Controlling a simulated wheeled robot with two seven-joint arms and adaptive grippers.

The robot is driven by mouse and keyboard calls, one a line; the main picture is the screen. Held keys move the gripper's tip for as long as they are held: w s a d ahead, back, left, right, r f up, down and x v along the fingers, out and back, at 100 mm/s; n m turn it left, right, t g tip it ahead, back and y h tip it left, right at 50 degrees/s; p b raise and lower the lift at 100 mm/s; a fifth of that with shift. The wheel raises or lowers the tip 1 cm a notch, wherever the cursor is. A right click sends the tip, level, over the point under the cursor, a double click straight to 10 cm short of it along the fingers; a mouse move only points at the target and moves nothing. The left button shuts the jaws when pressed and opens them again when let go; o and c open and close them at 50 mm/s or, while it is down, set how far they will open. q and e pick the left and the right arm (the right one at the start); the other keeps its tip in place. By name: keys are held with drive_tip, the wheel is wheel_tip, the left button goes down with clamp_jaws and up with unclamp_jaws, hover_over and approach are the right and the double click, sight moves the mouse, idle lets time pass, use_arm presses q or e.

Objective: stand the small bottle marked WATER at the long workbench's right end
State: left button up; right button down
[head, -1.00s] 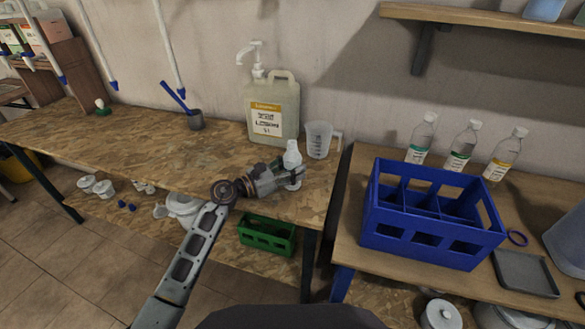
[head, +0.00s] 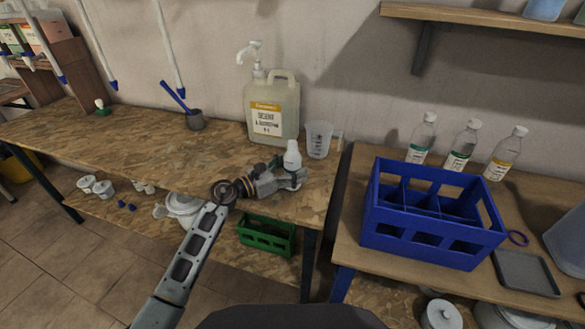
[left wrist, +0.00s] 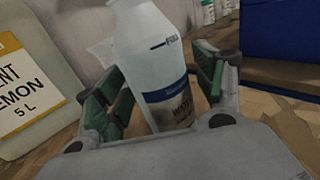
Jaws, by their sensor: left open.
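The small white bottle (head: 292,157) stands upright at the right end of the long workbench (head: 120,150). In the left wrist view the bottle (left wrist: 152,50) shows a blue band, a FULL mark and a label that seems to read WATER. My left gripper (head: 290,180) is at the bottle, low over the bench top. Its green-padded fingers (left wrist: 160,95) are open, one on each side of the bottle. The bottle's base is hidden behind the gripper. My right gripper is not in view.
A large detergent jug (head: 270,108) with a pump and a clear measuring cup (head: 318,139) stand just behind the bottle. A blue crate (head: 430,240) and several clear bottles are on the bench to the right, across a gap. The workbench's left part is mostly clear.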

use_arm(q)
drive_tip(key=shift+r, duration=0.15)
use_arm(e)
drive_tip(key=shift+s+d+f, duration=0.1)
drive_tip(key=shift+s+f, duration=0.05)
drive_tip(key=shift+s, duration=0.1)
use_arm(q)
drive_tip(key=shift+s+a, duration=0.35)
drive_tip(key=shift+a, duration=0.3)
drive_tip(key=v, duration=0.9)
drive_tip(key=shift+s+a, duration=0.45)
drive_tip(key=shift+a, duration=0.15)
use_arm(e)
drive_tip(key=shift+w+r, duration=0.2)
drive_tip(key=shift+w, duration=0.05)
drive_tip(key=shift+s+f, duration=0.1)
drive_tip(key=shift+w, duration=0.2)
